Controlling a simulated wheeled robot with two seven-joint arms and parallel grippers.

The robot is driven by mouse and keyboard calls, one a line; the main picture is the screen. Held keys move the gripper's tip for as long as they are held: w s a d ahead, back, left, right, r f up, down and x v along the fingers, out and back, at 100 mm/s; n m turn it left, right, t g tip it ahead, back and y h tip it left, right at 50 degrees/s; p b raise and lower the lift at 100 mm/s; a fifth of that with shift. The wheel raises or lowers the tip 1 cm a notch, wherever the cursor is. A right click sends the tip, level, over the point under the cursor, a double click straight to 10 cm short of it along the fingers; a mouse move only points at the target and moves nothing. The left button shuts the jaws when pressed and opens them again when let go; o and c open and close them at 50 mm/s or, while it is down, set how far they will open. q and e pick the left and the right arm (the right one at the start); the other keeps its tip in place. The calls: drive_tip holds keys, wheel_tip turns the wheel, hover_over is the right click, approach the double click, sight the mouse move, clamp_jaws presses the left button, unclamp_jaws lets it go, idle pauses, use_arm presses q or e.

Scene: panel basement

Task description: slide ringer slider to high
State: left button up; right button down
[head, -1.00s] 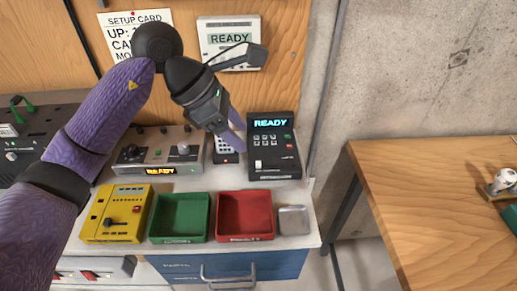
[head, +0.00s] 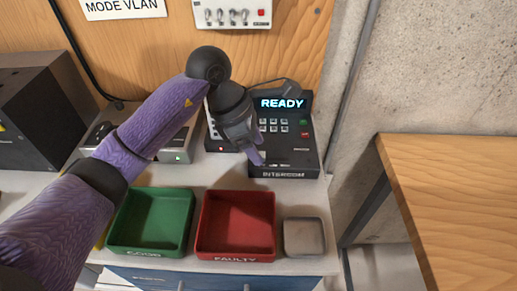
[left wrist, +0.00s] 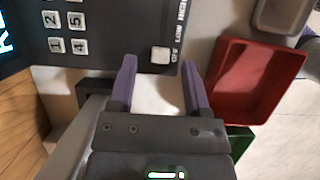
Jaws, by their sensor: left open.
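The black intercom (head: 296,155) stands on the bench with a lit READY screen and a keypad. In the left wrist view its front part (left wrist: 115,50) shows a pale square slider knob (left wrist: 160,55) beside the labels OFF, LOW and HIGH. The knob sits at the OFF end. My left gripper (head: 256,158) is over the intercom's left front part, and covers the slider in the head view. In the left wrist view the open left gripper (left wrist: 159,64) has its fingertips on either side of the knob; I cannot tell whether they touch it. My right gripper is not in view.
A green bin (head: 150,245), a red bin (head: 236,250) and a small grey tray (head: 304,238) stand in front of the intercom. A grey device (head: 180,150) is behind my left arm. A wooden table (head: 460,190) is at the right.

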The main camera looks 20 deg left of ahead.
use_arm(q)
drive_tip(key=shift+d+f, duration=0.25)
drive_tip(key=shift+f, duration=0.3)
clamp_jaws()
idle(1.0)
